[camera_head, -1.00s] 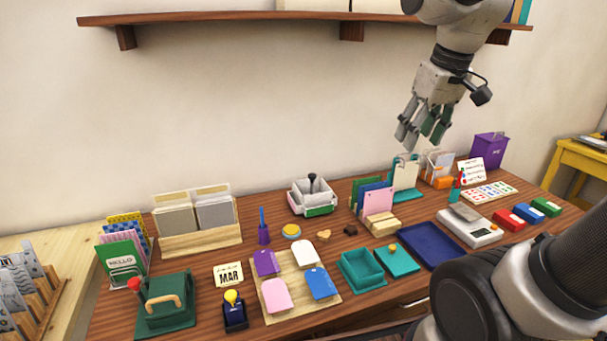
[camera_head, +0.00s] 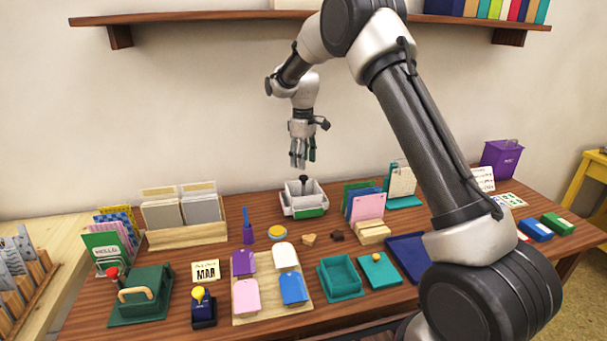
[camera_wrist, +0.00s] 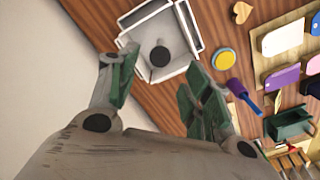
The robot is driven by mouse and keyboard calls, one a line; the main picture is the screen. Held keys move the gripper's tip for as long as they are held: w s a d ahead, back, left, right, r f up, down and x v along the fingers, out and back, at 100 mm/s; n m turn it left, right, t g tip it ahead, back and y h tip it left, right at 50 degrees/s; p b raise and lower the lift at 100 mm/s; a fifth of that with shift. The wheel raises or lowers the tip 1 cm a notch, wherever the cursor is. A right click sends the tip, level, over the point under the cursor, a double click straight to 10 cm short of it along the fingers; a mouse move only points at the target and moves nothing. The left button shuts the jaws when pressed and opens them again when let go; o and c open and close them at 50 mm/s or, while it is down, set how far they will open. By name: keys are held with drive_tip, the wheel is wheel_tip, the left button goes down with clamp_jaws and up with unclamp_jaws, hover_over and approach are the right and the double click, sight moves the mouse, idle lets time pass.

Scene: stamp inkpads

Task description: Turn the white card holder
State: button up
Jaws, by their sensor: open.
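The white card holder (camera_head: 291,205) is a square, divided box with a dark round knob (camera_head: 303,179) at its centre and a green panel on its front. It stands on the wooden table near the wall. My gripper (camera_head: 302,164) is open and points down above it, with a gap to the knob. In the wrist view the white card holder (camera_wrist: 178,22) lies beyond my open fingers (camera_wrist: 160,78), and the knob (camera_wrist: 160,56) shows between the fingertips. Nothing is held.
A wall shelf (camera_head: 220,16) runs above.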

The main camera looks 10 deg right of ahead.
sight(304, 176)
wheel_tip(304, 176, down, 6)
drive_tip(key=shift+r, duration=0.15)
clamp_jaws()
idle(0.3)
